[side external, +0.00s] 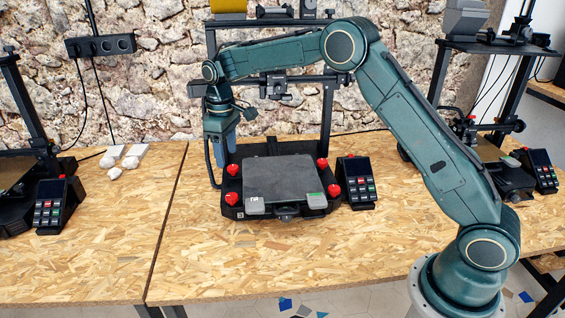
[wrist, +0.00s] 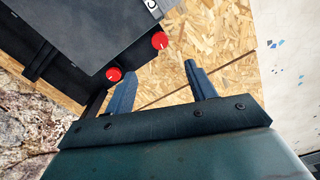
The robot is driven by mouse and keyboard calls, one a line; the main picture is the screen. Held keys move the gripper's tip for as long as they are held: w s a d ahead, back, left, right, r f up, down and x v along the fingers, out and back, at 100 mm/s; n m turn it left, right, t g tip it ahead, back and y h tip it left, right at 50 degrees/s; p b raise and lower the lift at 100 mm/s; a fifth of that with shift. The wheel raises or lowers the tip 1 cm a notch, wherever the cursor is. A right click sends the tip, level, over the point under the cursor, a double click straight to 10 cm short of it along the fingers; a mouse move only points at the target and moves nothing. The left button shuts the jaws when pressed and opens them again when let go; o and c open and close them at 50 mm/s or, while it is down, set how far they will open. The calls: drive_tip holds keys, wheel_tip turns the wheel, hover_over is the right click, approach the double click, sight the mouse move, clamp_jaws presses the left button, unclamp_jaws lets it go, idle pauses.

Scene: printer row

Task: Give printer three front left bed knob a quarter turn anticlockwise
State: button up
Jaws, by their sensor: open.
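The middle printer has a dark grey bed (side external: 275,178) with red knobs at its corners. Its front left knob (side external: 231,199) is red with a pale mark; I take it to be the knob near the label in the wrist view (wrist: 160,40). The back left knob (side external: 232,170) shows in the wrist view (wrist: 114,74) beside one fingertip. My gripper (wrist: 160,68) is open and empty, pointing down at the bed's left side, above and apart from the front left knob.
A keypad box (side external: 356,183) stands right of the bed. Other printers stand at left and right, each with a keypad. White lumps on pale sheets (side external: 122,160) lie at left. The wooden table (side external: 250,250) is clear in front. The printer's upright frame (side external: 328,115) stands behind the bed.

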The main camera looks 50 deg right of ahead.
sight(232, 195)
wheel_tip(232, 195, down, 13)
drive_tip(key=shift+f, duration=0.15)
idle(0.5)
drive_tip(key=c, duration=1)
